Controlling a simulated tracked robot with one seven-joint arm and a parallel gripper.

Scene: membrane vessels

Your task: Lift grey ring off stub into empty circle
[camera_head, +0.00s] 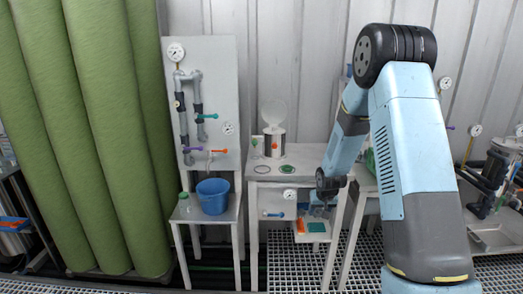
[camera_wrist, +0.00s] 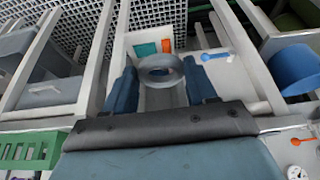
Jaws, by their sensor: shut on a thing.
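The grey ring (camera_wrist: 162,84) sits between the two blue fingers of my gripper (camera_wrist: 159,72) in the wrist view, and the gripper is shut on it. In the head view my gripper (camera_head: 322,207) is small, at the right side of the white table, and the ring cannot be made out. A thin circle outline (camera_head: 262,169) lies on the table top; I cannot tell if it is the empty circle.
A dark green-rimmed disc (camera_head: 287,169) and a white-and-red can (camera_head: 274,145) are on the table top. A blue bucket (camera_head: 212,196) stands on the left stand. Table legs are close to my arm.

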